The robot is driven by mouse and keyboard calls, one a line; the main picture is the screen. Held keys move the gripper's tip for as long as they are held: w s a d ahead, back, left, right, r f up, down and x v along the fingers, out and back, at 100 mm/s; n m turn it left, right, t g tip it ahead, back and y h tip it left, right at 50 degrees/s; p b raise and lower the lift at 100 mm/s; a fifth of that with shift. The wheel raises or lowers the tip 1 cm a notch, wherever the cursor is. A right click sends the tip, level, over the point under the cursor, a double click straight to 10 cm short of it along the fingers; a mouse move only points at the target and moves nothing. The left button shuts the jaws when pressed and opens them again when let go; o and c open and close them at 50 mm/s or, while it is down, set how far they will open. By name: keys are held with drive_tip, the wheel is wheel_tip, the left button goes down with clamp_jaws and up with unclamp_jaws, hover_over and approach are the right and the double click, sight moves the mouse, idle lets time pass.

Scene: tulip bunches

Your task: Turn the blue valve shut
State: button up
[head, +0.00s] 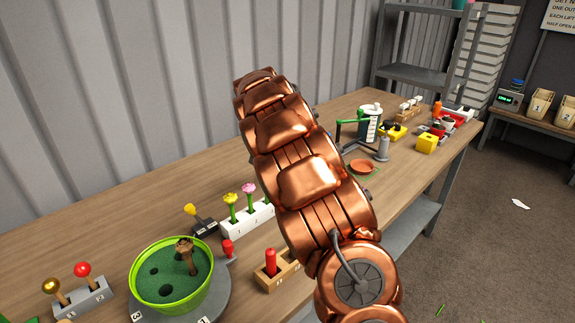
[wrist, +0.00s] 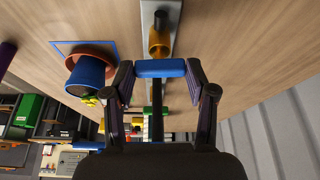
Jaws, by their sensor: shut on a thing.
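The blue valve handle (wrist: 160,68) shows in the wrist view as a short bar lying crosswise in the picture. A brass-yellow valve fitting (wrist: 160,42) on a grey plate (wrist: 149,8) is just above it in the picture. My gripper (wrist: 160,78) has one finger at each end of the blue bar and is shut on it. In the head view my copper-coloured arm covers the middle, and neither the gripper nor the valve can be made out there.
A blue pot (wrist: 88,72) stands beside the gripper on the left in the wrist view. In the head view, the wooden bench holds a green pot (head: 148,290), a white flower block (head: 247,220), an orange dish (head: 363,167) and yellow blocks (head: 426,143). Metal shelves (head: 413,75) stand behind.

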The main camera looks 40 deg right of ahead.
drive_tip(key=shift+m, duration=0.3)
idle(0.4)
drive_tip(key=o, duration=1.2)
drive_tip(key=shift+c, duration=0.2)
drive_tip(key=w+v, duration=0.1)
drive_tip(key=v, duration=1.1)
drive_tip(key=shift+s+a, duration=0.15)
drive_tip(key=shift+s, duration=0.2)
drive_tip(key=shift+f, duration=0.1)
drive_tip(key=s+a+r+n+g+y+p, duration=0.1)
drive_tip(key=s+a+r+n+p, duration=0.15)
drive_tip(key=s+a, duration=0.5)
drive_tip(key=s+a+r+n+y+p, duration=0.1)
drive_tip(key=s+a+r+n+p, duration=0.2)
drive_tip(key=s, duration=0.8)
drive_tip(key=s+a+f+n+p, duration=0.1)
drive_tip(key=s+a+f+n, duration=0.1)
drive_tip(key=s, duration=0.5)
drive_tip(key=s+a+f+n+g+y+p, duration=0.1)
drive_tip(key=s+a+f+n+p, duration=0.1)
drive_tip(key=s+a+n, duration=0.3)
drive_tip(key=s+a+f+n+y+p, duration=0.1)
drive_tip(key=s+a+f+n+p, duration=0.1)
drive_tip(key=s+a, duration=0.4)
drive_tip(key=s+n, duration=0.1)
drive_tip(key=s, duration=0.4)
drive_tip(key=shift+a+g, duration=0.25)
drive_tip(key=shift+g, duration=0.15)
